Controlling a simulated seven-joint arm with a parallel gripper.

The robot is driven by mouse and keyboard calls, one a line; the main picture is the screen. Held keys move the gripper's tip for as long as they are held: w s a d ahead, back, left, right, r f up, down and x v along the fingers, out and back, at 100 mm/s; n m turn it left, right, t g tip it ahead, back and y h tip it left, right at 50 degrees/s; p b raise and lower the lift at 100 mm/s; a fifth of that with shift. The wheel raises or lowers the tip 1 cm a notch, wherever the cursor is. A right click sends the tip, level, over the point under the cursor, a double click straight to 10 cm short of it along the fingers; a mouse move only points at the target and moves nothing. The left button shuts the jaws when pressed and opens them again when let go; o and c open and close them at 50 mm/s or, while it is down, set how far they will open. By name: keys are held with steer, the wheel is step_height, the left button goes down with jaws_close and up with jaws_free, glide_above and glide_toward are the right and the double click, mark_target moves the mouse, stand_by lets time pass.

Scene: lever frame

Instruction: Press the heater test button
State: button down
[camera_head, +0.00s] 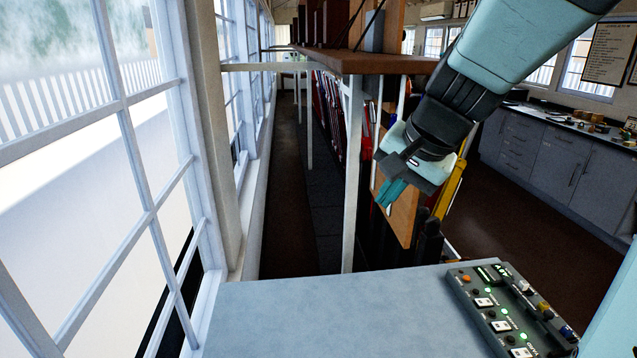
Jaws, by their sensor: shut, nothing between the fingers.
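A dark control panel (510,312) lies on the grey-blue desktop at the lower right. It carries several white square buttons, green lights, an orange round button (467,278), and white, yellow and blue knobs on its right side. Its labels are too small to read, so I cannot tell which button is the heater test. The panel's lower end is cut off by the picture edge. My gripper (391,195) is shut and empty, pointing down in the air. In the picture it is above and left of the panel, clearly apart from it.
The desktop (320,310) left of the panel is bare. Behind it stand a wooden shelf (370,62) on white posts, a row of red levers (335,120) and a wooden board (400,222) close to my gripper. Windows line the left; grey cabinets (540,150) stand at right.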

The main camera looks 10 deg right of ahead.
steer(key=w+d+f+m, duration=0.4)
steer(key=d, duration=0.2)
steer(key=m+t, duration=0.4)
steer(key=m, duration=0.9)
glide_above(492, 313)
steer(key=s, duration=0.1)
step_height(492, 313, down, 22)
steer(key=shift+d, duration=0.1)
steer(key=shift+h, duration=0.3)
steer(key=shift+f, duration=4.4)
steer(key=shift+f, duration=0.4)
